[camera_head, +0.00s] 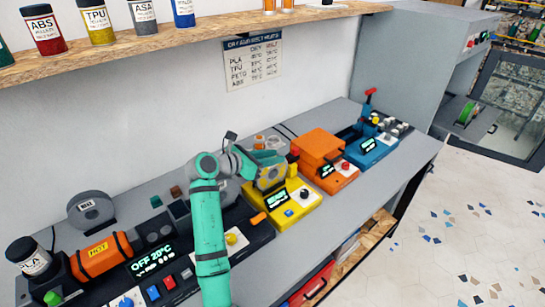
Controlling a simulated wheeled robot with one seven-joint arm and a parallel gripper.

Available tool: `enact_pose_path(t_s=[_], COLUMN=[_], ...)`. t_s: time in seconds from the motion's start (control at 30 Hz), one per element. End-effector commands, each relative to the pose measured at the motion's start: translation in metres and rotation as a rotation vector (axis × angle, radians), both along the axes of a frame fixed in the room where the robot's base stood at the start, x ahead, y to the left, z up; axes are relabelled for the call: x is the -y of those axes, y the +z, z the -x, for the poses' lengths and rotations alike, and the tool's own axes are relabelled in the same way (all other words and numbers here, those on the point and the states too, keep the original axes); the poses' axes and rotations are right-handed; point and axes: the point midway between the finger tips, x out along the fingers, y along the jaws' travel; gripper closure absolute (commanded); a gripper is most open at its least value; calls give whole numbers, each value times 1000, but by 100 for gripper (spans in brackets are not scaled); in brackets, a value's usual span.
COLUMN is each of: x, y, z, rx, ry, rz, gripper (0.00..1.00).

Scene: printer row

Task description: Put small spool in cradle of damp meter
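A yellow device (303,205) with a small lit display and a dial stands on the bench; it seems to be the damp meter, but its label is too small to read. A grey and tan round thing (271,177), perhaps the small spool, shows at its back left, partly covered by my arm's end. My gripper (268,159) is just above and behind this round thing, over the yellow device. Its fingertips are hard to make out, so I cannot tell whether it is open or shut, or touches the round thing. The cradle is mostly hidden.
An orange box (318,147) and a blue device (376,150) stand to the right. A black unit (148,262) with an orange cylinder (100,256) stands left. A grey spool (91,208) is behind it. A shelf (190,40) with jars overhangs the wall. The bench's front strip (370,190) is clear.

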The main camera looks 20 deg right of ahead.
Motion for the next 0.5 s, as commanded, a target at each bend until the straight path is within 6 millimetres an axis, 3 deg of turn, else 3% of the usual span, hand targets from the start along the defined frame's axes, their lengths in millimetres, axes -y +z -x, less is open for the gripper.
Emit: enact_pose_path(t_s=[0.5], x=[-74], y=[28], z=[25], rx=[3], ry=[3], rz=[1], gripper=[75])
